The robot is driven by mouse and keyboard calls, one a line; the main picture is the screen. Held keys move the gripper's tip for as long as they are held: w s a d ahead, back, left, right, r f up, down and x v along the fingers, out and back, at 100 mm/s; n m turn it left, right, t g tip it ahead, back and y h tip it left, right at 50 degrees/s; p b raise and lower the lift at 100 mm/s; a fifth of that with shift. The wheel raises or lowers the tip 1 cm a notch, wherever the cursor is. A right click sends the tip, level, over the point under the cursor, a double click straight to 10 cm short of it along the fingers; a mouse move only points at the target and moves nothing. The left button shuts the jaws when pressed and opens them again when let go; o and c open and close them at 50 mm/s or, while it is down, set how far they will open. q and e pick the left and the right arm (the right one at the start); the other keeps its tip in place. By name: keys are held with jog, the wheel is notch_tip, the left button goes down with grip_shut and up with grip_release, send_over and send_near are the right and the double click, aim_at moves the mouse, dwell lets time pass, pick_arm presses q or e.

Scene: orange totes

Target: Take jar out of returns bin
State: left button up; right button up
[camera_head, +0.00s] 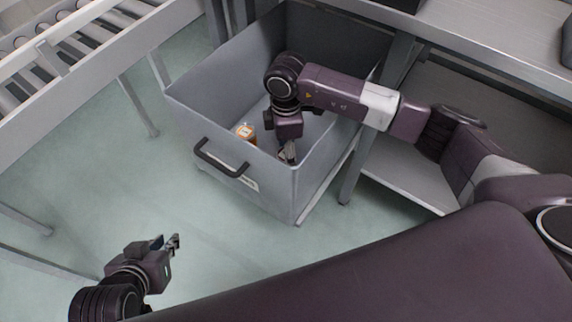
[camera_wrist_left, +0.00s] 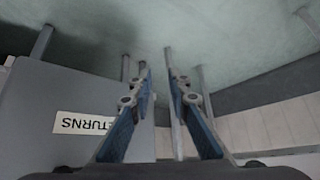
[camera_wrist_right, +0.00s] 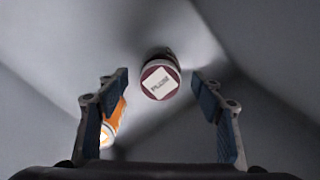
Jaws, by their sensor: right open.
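The grey returns bin (camera_head: 222,123) stands on the floor with its top open. My right gripper (camera_head: 288,152) reaches down inside it. In the right wrist view my open right gripper (camera_wrist_right: 160,88) has a jar with a dark red lid and white label (camera_wrist_right: 160,80) showing between its fingertips, not gripped. An orange container with a white top (camera_head: 245,132) stands in the bin near the handle side. It also shows behind the left finger in the right wrist view (camera_wrist_right: 117,115). My left gripper (camera_head: 174,243) is outside the bin, empty, its fingers apart.
The bin has a dark handle (camera_head: 221,158) and a returns label, readable in part in the left wrist view (camera_wrist_left: 85,123). A roller conveyor (camera_head: 60,70) stands at upper left. A grey metal table (camera_head: 480,45) is at upper right. The floor left of the bin is clear.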

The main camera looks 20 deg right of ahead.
jog(key=shift+f, duration=0.45)
jog(key=c, duration=1.6)
